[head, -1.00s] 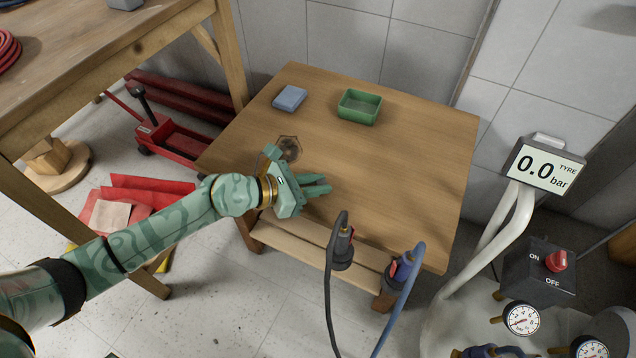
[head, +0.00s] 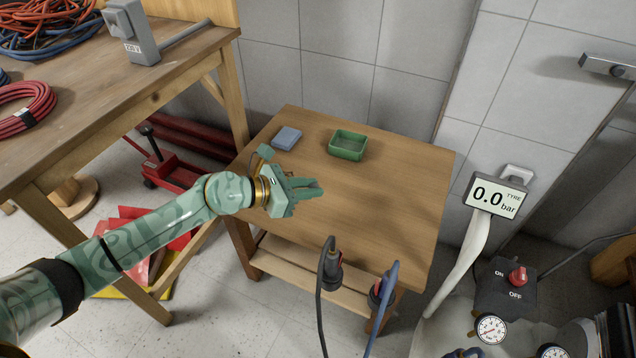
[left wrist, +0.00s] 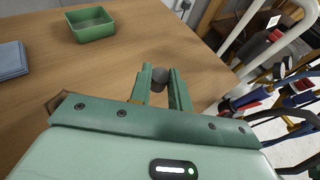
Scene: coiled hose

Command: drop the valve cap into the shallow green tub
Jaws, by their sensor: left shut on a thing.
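The valve cap (left wrist: 158,76) is a small dark grey rounded piece between the fingertips of my left gripper (left wrist: 161,84) in the left wrist view. The gripper is shut on it. In the head view my left gripper (head: 306,188) is over the left part of the small wooden table, and its fingers hide the cap. The shallow green tub (head: 348,146) stands upright near the table's back edge, beyond and to the right of the gripper. The tub also shows at the upper left of the left wrist view (left wrist: 93,32), and its visible inside looks empty. My right gripper is out of view.
A blue-grey folded cloth or pad (head: 286,138) lies left of the tub. A brown piece (left wrist: 62,103) shows partly beside the gripper. Dark and blue hose ends (head: 331,268) stand at the table's front edge. The table's right side (head: 410,195) is clear.

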